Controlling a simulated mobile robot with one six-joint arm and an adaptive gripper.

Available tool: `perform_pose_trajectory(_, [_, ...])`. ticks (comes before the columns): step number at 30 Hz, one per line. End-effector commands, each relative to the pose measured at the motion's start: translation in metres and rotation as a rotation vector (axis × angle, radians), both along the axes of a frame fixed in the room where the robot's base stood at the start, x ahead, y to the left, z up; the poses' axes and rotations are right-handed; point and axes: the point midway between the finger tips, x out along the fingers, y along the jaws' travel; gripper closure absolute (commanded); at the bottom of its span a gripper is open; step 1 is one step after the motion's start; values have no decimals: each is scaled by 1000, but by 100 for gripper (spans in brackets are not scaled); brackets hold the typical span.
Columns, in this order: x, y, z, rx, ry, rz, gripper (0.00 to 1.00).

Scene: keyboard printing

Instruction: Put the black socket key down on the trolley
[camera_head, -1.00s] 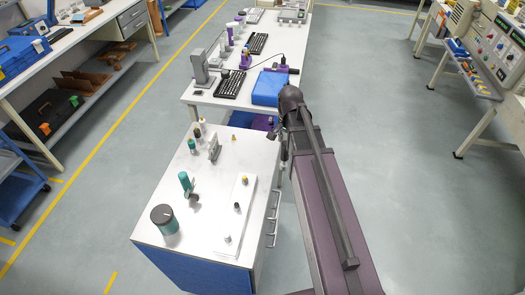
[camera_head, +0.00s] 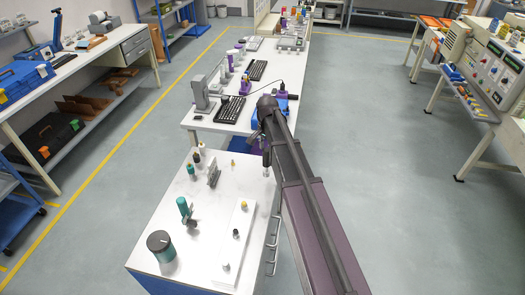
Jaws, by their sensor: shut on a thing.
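The trolley (camera_head: 207,212) has a white top and a blue side, and stands at the lower left of the middle. My gripper (camera_head: 266,160) hangs from the end of my arm, over or just beside the trolley's far right corner. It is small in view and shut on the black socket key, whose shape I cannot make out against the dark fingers. A small pale bit shows just below the fingers. I cannot tell its height above the trolley top.
The trolley bears a dark green-sided jar (camera_head: 161,246), a teal-handled tool (camera_head: 184,208), a grey bracket (camera_head: 213,175), small bottles (camera_head: 197,160) and a white strip (camera_head: 232,250) with knobs. Its far right area is fairly clear. A bench with keyboards (camera_head: 230,110) stands behind.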

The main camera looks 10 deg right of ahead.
Motion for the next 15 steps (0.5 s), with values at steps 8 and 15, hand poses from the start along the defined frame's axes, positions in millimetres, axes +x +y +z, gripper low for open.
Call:
perform_pose_trajectory(8, [18, 7, -2, 0, 0, 0, 100])
perform_pose_trajectory(15, [17, 7, -2, 0, 0, 0, 100])
